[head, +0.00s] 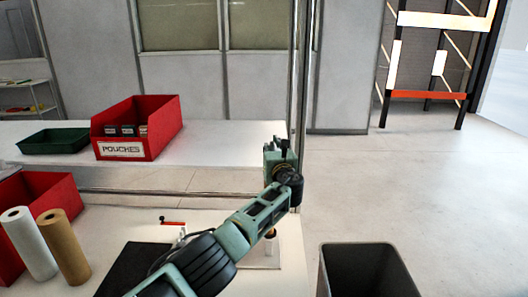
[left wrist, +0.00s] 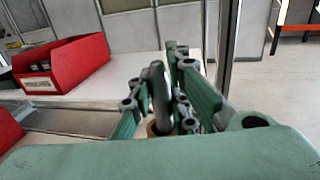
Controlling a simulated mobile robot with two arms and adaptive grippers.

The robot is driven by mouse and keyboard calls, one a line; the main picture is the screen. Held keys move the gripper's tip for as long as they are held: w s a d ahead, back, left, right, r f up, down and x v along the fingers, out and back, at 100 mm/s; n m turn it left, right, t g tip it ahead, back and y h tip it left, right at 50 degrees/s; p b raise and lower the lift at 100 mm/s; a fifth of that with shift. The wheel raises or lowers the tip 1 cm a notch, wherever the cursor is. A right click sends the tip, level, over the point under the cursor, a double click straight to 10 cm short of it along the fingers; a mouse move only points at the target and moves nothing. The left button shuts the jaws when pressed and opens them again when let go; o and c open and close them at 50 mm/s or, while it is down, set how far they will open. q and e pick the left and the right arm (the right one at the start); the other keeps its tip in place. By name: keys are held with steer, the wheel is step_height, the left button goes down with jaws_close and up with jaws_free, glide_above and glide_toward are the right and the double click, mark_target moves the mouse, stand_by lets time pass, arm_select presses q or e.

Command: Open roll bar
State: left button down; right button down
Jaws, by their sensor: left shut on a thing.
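My left arm comes in from the bottom of the head view, and its gripper (head: 281,152) is raised at the far end, near the table's right edge. In the left wrist view the left gripper (left wrist: 172,85) is shut on a grey upright bar (left wrist: 159,97), which stands between its green fingers. In the head view the bar cannot be made out clearly against the gripper. My right gripper is not in view.
A red bin marked POUCHES (head: 122,150) and a green tray (head: 53,141) stand on the back table. A white roll (head: 28,245) and a brown roll (head: 64,248) stand at left. A small red handle (head: 173,223) and a dark bin (head: 365,272) are nearby.

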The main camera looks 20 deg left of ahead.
arm_select(q)
steer(key=shift+d+f, duration=0.5)
steer(key=shift+f, duration=0.05)
steer(key=c, duration=2.1)
jaws_free()
steer(key=o, duration=0.5)
steer(key=shift+s+r, duration=0.1)
steer(key=shift+r, duration=0.25)
steer(key=shift+c, duration=0.2)
steer(key=v, duration=1.2)
